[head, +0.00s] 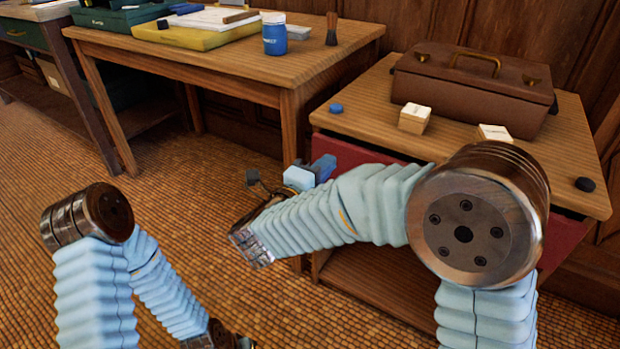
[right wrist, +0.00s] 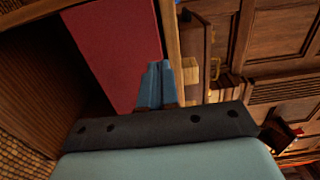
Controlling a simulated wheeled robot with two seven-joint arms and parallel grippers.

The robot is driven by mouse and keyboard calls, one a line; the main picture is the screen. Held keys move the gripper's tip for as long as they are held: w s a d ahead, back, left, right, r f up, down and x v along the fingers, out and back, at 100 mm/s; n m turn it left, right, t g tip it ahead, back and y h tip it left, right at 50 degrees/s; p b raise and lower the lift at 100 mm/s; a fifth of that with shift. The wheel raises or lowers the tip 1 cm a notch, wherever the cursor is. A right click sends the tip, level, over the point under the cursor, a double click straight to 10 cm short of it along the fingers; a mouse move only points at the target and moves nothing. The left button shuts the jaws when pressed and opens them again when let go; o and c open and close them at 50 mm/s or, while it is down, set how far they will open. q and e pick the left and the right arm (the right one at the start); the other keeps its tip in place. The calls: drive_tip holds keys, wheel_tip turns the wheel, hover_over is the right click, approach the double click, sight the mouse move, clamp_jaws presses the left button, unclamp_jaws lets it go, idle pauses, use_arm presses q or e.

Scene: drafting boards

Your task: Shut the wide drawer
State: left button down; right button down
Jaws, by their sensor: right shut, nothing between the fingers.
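The wide drawer shows as a red front (head: 345,152) under the top of the right-hand wooden table, partly hidden behind my right arm. In the right wrist view the red front (right wrist: 115,45) fills the upper left, beside the wooden table edge. I cannot tell how far the drawer stands out. My right gripper (head: 325,166) is shut and empty, at the left end of the red front. In the right wrist view its blue fingertips (right wrist: 154,72) overlap the red front; contact is unclear. My left arm is low at the left, and its gripper is not clearly visible.
The table top (head: 375,97) carries a brown case (head: 470,85), two small blocks (head: 414,118), a blue piece (head: 336,108) and a black round piece (head: 585,184). An open shelf (head: 375,280) lies below. Another table (head: 330,50) stands left. The floor (head: 190,180) between is clear.

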sight(343, 147)
drive_tip(key=x, duration=0.5)
drive_tip(key=shift+s, duration=0.1)
drive_tip(key=shift+w+d+f, duration=0.15)
drive_tip(key=shift+w+d, duration=0.05)
drive_tip(key=shift+w, duration=0.05)
drive_tip(key=shift+b+x, duration=0.6)
drive_tip(key=shift+x, duration=0.4)
